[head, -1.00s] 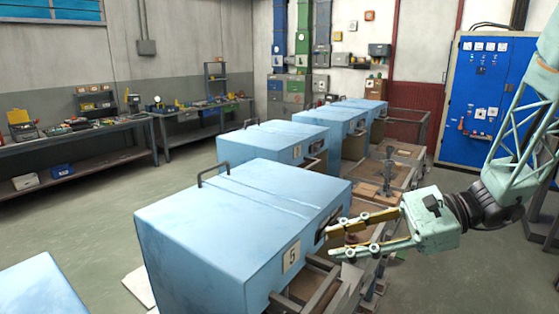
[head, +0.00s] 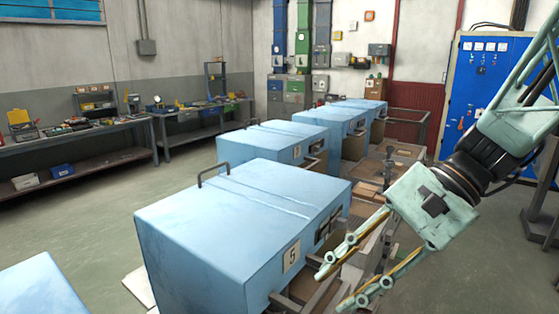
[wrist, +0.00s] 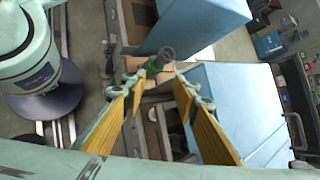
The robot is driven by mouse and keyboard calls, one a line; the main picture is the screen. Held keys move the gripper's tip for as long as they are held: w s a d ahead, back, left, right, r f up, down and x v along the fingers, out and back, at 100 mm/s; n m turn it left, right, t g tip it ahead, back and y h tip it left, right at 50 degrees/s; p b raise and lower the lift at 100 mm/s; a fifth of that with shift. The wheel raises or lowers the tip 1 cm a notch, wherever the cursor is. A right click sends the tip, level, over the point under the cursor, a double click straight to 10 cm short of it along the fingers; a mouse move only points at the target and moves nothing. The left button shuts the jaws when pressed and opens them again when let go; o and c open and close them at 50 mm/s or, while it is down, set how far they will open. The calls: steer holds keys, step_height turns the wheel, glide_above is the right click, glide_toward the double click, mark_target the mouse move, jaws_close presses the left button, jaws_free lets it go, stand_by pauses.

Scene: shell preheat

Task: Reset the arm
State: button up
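My gripper (head: 333,284) is a pale green two-finger hand with yellow-brown pads. In the head view it hangs at the lower right, tilted down and to the left, beside the front side of the blue box marked 5 (head: 240,225). The fingers are spread apart and nothing shows between them. In the wrist view my gripper (wrist: 164,80) also has its fingers apart. A dark grey and green cylindrical part (wrist: 160,60) shows beyond the fingertips, apparently farther off. Whether the fingers touch the frame below cannot be told.
More blue boxes (head: 275,140) stand in a row behind, with open frames along their right side. A blue electrical cabinet (head: 485,95) stands at the back right. Workbenches (head: 75,135) line the left wall. The floor (head: 75,225) between benches and boxes is clear.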

steer(key=s+d+r+n+t+h, duration=0.2)
steer(key=s+d+n+h, duration=0.2)
steer(key=s, duration=0.3)
steer(key=s+d+r+n+t+h, duration=0.3)
steer(key=s+d+n+h, duration=0.2)
steer(key=s+d, duration=0.1)
steer(key=shift+s+d+r, duration=0.2)
steer(key=shift+s+r, duration=0.05)
steer(key=shift+s, duration=0.4)
